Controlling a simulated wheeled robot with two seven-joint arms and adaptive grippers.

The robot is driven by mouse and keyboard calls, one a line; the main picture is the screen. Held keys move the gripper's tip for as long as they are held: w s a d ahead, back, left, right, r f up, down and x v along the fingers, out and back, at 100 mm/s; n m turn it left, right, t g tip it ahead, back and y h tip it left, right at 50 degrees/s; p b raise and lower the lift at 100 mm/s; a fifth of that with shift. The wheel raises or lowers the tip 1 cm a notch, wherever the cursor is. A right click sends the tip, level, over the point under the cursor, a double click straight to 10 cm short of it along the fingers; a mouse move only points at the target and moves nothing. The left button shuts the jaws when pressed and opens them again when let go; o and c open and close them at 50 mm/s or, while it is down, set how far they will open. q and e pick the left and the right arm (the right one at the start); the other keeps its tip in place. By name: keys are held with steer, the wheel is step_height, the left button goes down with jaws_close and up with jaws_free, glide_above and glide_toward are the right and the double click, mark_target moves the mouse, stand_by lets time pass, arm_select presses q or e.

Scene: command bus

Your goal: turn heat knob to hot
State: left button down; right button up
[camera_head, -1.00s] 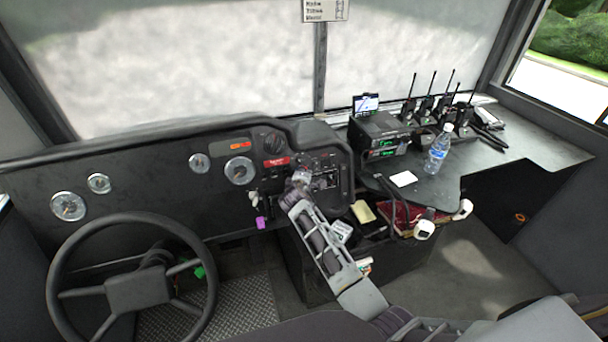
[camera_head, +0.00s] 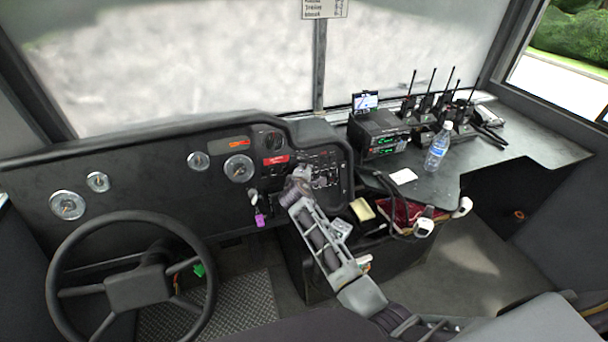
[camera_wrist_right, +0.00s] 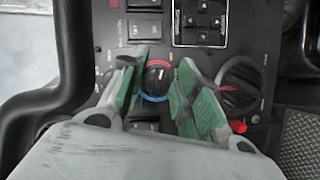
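The heat knob (camera_wrist_right: 157,78) is a small dark round knob with a ring that is red on top and blue below, on the dash's black panel in the right wrist view. My right gripper (camera_wrist_right: 162,70) has its two green-padded fingers apart, one on each side of the knob. I cannot tell whether a pad touches it. In the head view my right gripper (camera_head: 299,178) is at the right end of the dashboard and hides the knob. My left gripper is not in view.
A larger dark knob (camera_wrist_right: 240,85) sits right of the fingers in the wrist view, with a red button (camera_wrist_right: 238,127) nearby. Switches (camera_wrist_right: 205,15) lie above. The steering wheel (camera_head: 138,213) is at left; a water bottle (camera_head: 438,148) stands on the side shelf.

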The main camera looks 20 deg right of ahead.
steer(key=v, duration=1.2)
stand_by(0.5)
stand_by(0.5)
